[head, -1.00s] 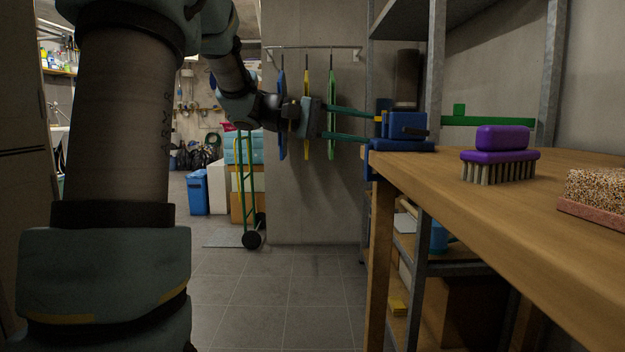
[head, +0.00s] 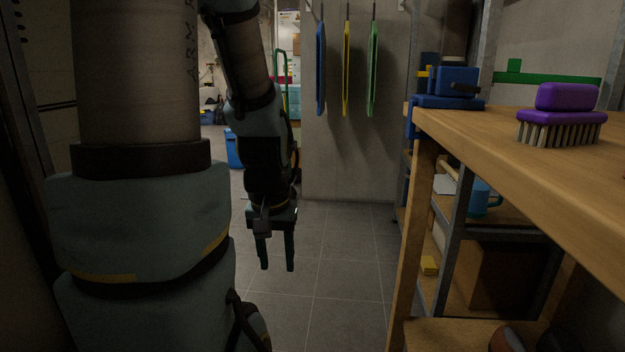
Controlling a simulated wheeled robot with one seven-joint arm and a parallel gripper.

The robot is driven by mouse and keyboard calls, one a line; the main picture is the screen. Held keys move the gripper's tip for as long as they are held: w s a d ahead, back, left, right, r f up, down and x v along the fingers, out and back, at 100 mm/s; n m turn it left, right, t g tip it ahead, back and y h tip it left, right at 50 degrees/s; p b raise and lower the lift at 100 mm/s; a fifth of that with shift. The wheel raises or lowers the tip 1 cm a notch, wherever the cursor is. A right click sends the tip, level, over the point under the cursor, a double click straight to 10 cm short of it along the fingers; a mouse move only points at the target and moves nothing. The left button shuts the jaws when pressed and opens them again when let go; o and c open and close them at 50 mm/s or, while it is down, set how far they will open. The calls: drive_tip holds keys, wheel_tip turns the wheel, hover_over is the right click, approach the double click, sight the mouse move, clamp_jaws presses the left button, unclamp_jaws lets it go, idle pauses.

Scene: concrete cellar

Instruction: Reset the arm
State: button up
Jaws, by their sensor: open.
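My gripper (head: 276,266) hangs in front of my body, left of the wooden workbench, with its two fingers pointing down over the tiled floor. The fingers are apart with nothing between them. My arm is folded, its forearm coming down from the top of the picture to the gripper. The gripper is clear of the bench and touches nothing that I can see.
The wooden workbench (head: 520,165) fills the right side. A blue vise (head: 455,85) sits on its corner, with a purple-handled brush (head: 562,115) nearby. A shelf below holds a blue mug (head: 480,198). Coloured boards hang on the far wall. Tiled floor (head: 335,270) is open ahead.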

wheel_tip(320, 180, up, 29)
drive_tip(key=p, duration=2.7)
drive_tip(key=shift+r+p, duration=0.2)
drive_tip(key=shift+p, duration=0.15)
